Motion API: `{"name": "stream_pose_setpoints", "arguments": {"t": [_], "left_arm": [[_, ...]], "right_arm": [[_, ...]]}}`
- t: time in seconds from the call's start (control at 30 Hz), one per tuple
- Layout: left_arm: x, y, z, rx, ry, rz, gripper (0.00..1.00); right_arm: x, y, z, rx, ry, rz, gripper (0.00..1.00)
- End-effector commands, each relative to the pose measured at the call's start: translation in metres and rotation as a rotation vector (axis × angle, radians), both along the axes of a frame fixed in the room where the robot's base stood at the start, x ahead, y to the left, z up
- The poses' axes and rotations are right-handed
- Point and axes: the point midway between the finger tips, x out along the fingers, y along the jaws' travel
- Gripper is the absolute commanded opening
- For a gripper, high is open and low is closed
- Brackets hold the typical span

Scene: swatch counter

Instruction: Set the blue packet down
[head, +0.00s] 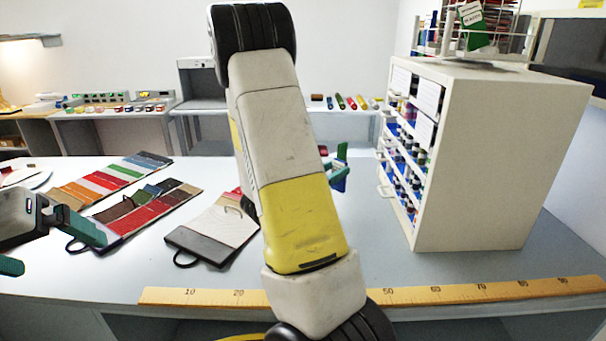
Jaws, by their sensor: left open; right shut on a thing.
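My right arm crosses the middle of the head view and hides most of my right gripper (336,165). Teal finger parts show just right of the arm, above the far half of the counter. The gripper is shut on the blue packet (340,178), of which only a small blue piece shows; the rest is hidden. I cannot tell whether the packet touches the counter. My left gripper (56,252) is at the left edge, open and empty, its teal fingers apart near the front of the counter.
Swatch cards (112,180) lie at the left, with another card (212,234) left of my arm. A white cabinet (490,160) with small bottles stands on the right. A yellow ruler (440,293) runs along the front edge. Counter between arm and cabinet (375,235) is clear.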

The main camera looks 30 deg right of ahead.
Motion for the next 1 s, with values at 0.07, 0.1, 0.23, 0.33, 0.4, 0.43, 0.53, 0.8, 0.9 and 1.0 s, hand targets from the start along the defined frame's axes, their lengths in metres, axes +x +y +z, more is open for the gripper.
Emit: {"name": "stream_pose_setpoints", "arguments": {"t": [0.07,0.1,0.23,0.33,0.4,0.43,0.53,0.8,0.9,1.0], "left_arm": [[0.000,0.000,0.000,0.000,0.000,0.000,1.00],[0.000,0.000,0.000,0.000,0.000,0.000,1.00],[0.000,0.000,0.000,0.000,0.000,0.000,1.00],[0.000,0.000,0.000,0.000,0.000,0.000,1.00],[0.000,0.000,0.000,0.000,0.000,0.000,1.00],[0.000,0.000,0.000,0.000,0.000,0.000,1.00],[0.000,0.000,0.000,0.000,0.000,0.000,1.00],[0.000,0.000,0.000,0.000,0.000,0.000,1.00],[0.000,0.000,0.000,0.000,0.000,0.000,1.00],[0.000,0.000,0.000,0.000,0.000,0.000,1.00]], "right_arm": [[0.008,-0.007,-0.003,-0.002,-0.002,0.001,0.01],[0.015,-0.011,-0.003,-0.002,-0.004,0.001,0.01],[0.044,-0.031,-0.006,-0.003,-0.004,0.000,0.01],[0.066,-0.047,-0.008,-0.003,-0.004,-0.001,0.01],[0.082,-0.057,-0.010,-0.002,-0.004,-0.001,0.01],[0.087,-0.061,-0.011,-0.003,-0.003,-0.001,0.01],[0.105,-0.072,-0.013,-0.002,-0.003,0.000,0.01],[0.125,-0.085,-0.015,-0.002,-0.001,0.001,0.01],[0.129,-0.088,-0.023,-0.001,0.004,0.000,0.01],[0.129,-0.088,-0.040,-0.001,0.005,0.001,0.01]]}}
